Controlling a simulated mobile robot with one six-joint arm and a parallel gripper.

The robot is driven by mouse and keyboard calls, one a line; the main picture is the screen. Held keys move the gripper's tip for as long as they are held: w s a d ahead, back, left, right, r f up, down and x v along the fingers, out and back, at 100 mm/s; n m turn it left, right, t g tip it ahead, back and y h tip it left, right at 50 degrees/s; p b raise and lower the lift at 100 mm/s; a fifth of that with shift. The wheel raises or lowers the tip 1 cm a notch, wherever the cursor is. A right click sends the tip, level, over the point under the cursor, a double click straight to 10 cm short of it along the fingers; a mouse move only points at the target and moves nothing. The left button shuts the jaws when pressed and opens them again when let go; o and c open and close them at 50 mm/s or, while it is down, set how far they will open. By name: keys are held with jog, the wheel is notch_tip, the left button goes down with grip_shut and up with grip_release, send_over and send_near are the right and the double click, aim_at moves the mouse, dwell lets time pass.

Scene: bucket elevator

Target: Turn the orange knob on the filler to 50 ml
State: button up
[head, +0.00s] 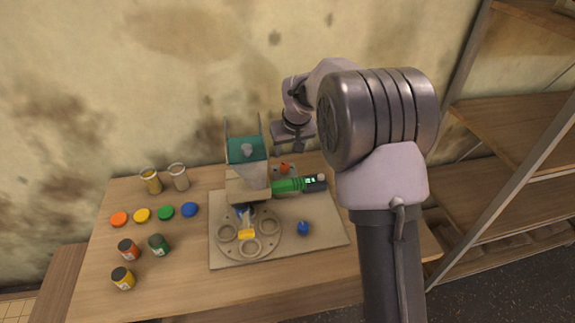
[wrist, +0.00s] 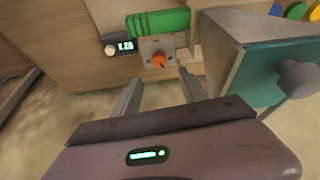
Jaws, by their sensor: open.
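The orange knob (wrist: 159,60) sits on a small grey plate on the filler's side, in the wrist view. It also shows in the head view (head: 284,168), small, behind the green cylinder. Beside it in the wrist view is a small display (wrist: 125,46) with lit digits, too small to read surely. The filler (head: 247,185) has a teal-topped hopper and a green cylinder (head: 288,186). My gripper (wrist: 158,78) is open and empty, with its fingers either side of the knob's line and short of it. The knob's exact setting cannot be told.
The hopper (wrist: 270,75) stands close to the right of my gripper in the wrist view. On the table (head: 185,270) are several coloured lids, jars, two beakers (head: 179,177) and a blue knob (head: 303,228). A shelf (head: 515,130) stands at the right.

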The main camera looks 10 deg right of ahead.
aim_at(285, 166)
jog(key=b+x, duration=0.2)
jog(key=x, duration=0.9)
jog(key=shift+d+b, duration=0.1)
jog(key=shift+b, duration=0.25)
grip_shut()
